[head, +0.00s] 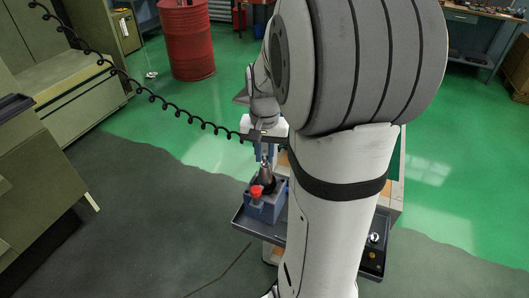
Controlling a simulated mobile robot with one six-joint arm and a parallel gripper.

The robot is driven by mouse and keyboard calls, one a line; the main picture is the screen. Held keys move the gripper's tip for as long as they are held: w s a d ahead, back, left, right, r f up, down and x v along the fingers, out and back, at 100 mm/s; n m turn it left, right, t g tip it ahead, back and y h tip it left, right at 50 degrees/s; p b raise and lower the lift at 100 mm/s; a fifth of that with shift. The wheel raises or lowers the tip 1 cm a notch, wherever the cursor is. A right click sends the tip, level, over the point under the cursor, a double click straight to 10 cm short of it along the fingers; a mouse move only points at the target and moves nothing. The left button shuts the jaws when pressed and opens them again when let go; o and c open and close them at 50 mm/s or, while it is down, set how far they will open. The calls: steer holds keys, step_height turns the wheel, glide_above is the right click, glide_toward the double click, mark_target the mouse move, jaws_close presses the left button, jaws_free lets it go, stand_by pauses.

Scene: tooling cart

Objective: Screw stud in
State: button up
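My gripper (266,150) points down above a blue-grey holding block (266,208) on the tooling cart. A grey metal cone (267,174) stands upright in the block, its narrow end up, right under my gripper. The fingertips and the top of the cone run together in the picture. I cannot tell whether they touch, or whether the fingers are open or shut. No stud can be made out; it may be hidden at the fingertips or too small to see. A red knob (256,190) sits at the front left of the block.
The block stands on the cart's dark tray (247,226). A small shiny part (374,238) lies in a dark tray at right, and my arm hides the cart's middle. A black coiled cable (150,95) hangs across the left. A red drum (187,42) stands behind on open green floor.

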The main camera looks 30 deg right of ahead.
jaws_close()
steer(key=m, duration=0.6)
steer(key=shift+w, duration=0.1)
steer(key=m, duration=0.6)
steer(key=shift+w+a, duration=0.1)
stand_by(0.4)
steer(key=shift+m, duration=0.3)
steer(key=m, duration=0.5)
steer(key=shift+w, duration=0.1)
